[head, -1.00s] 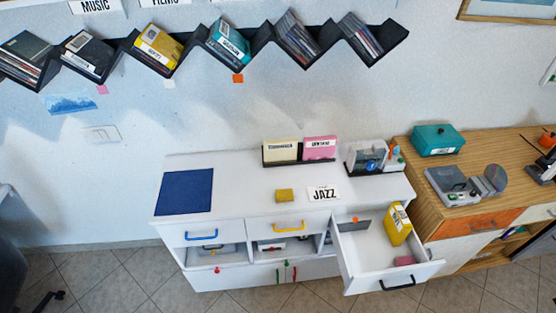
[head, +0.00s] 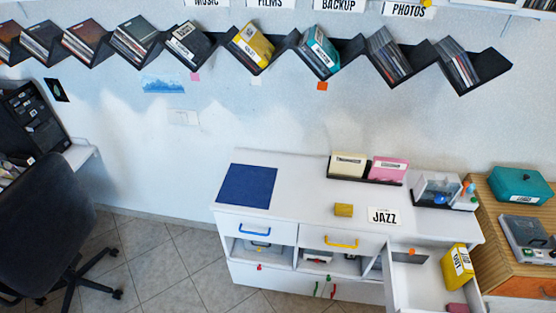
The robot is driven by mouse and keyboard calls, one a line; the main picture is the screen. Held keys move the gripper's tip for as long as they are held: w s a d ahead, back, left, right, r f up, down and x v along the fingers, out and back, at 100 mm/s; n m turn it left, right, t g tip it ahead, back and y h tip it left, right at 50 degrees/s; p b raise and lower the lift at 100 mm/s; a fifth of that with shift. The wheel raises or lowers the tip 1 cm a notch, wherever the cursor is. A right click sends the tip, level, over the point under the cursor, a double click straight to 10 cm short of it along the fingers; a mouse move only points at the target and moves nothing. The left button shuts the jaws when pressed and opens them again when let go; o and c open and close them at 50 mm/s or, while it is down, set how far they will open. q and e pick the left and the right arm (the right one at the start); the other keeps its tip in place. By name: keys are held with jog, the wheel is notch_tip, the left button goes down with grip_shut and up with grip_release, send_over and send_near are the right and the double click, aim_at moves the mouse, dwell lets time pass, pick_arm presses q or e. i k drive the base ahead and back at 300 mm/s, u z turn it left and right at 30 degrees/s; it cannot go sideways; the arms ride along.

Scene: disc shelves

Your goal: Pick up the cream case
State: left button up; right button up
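The cream case (head: 348,164) stands upright in a black holder (head: 362,179) at the back of the white cabinet top (head: 310,178). It has a white label whose text is too small to read for certain. A pink case (head: 388,169) stands to its right in the same holder. Neither of my grippers shows in the head view.
A blue mat (head: 248,186), a yellow block (head: 343,210) and a JAZZ card (head: 383,216) lie on the cabinet top. A drawer (head: 420,283) stands open at the right with a yellow case (head: 457,262) inside. An office chair (head: 40,215) stands at the left.

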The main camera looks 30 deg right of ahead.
aim_at(345, 164)
jog(key=u, duration=1.6)
jog(key=k, duration=2.15)
jog(key=z, duration=1.4)
jog(key=i, duration=0.35)
jog(key=u, duration=0.05)
